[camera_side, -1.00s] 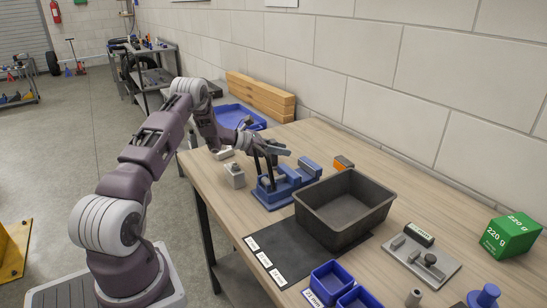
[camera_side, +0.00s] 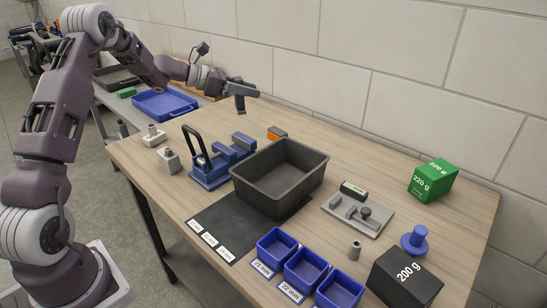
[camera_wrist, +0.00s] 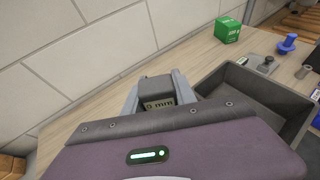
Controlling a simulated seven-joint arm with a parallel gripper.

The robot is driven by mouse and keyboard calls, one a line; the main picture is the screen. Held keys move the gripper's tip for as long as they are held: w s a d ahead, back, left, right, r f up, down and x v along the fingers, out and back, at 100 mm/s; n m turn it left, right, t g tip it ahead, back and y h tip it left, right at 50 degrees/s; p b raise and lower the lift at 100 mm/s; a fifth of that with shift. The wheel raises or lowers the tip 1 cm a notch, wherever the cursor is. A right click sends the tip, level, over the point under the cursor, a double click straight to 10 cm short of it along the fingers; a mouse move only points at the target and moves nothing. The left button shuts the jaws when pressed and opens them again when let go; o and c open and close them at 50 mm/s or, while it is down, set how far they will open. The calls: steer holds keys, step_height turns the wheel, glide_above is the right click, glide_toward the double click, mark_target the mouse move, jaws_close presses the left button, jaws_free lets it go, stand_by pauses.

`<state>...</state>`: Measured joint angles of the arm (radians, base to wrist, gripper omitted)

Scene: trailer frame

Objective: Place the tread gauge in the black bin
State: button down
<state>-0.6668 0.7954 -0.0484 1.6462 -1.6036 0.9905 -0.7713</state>
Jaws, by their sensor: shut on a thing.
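My gripper (camera_side: 243,88) is raised above the back of the table, behind the blue clamp fixture and up and left of the black bin. In the wrist view my gripper (camera_wrist: 157,84) is shut on a dark grey block with a marking ending in "mm", which looks like the tread gauge (camera_wrist: 156,91). The gauge also shows in the side view (camera_side: 239,104), hanging below the fingers, clear of the table. The black bin (camera_side: 262,196) is an open dark grey tray that looks empty. Its rim is at the right in the wrist view (camera_wrist: 216,84).
The blue clamp fixture (camera_side: 208,176) with an upright black handle stands left of the bin. A grey plate (camera_side: 370,222), green 220 g block (camera_side: 432,182), black 200 g block (camera_side: 404,279) and small blue bins (camera_side: 306,269) stand right and in front. The wall is behind.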

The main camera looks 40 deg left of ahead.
steer(key=s+d+r+m+g+h, duration=0.1)
steer(key=d+r+m+g+h, duration=0.3)
steer(key=d, duration=1)
step_height(320, 180, down, 9)
steer(key=n+t+y, duration=0.1)
steer(key=shift+t, duration=0.4)
steer(key=shift+s+d, duration=0.1)
steer(key=shift+f, duration=0.6)
steer(key=c, duration=1)
jaws_free()
